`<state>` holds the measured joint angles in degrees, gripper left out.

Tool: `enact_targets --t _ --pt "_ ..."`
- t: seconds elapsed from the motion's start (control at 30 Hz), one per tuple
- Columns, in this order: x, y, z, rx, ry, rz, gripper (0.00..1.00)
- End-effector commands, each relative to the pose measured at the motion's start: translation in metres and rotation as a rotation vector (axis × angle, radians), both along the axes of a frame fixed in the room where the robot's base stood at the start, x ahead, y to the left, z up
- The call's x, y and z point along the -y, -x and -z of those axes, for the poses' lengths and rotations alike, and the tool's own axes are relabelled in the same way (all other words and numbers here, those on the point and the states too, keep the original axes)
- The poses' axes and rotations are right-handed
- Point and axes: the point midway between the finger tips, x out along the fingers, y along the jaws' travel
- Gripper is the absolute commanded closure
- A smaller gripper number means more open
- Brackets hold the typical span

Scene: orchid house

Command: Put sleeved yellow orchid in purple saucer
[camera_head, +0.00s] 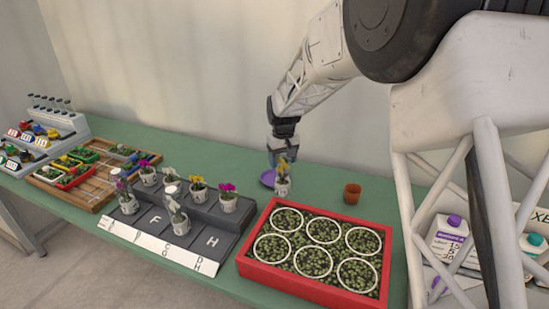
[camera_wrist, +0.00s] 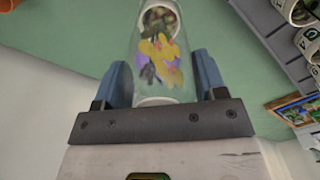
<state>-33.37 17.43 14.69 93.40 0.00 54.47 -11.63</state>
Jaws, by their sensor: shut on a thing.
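My gripper (camera_head: 284,155) is shut on the sleeved yellow orchid (camera_head: 282,181), a pale pot with a yellow bloom, held about upright. In the wrist view the clear sleeve with the yellow flower (camera_wrist: 160,52) sits between the blue fingers of my gripper (camera_wrist: 161,70). The purple saucer (camera_head: 266,179) lies on the green bench, partly hidden behind the pot, showing at the pot's left. I cannot tell whether the pot touches the bench or saucer. Purple patches show around the bloom in the wrist view; I cannot tell what they are.
A dark stepped rack (camera_head: 209,217) with several potted orchids is at the left, with a wooden board (camera_head: 94,195) beyond. The bench (camera_head: 222,153) behind the rack is clear.

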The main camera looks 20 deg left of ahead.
Motion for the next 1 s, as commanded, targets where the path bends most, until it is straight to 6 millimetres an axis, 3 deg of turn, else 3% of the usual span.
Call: enact_targets --t 1.0 --pt "-0.064 -0.1 0.012 0.001 -0.001 0.0 0.77"
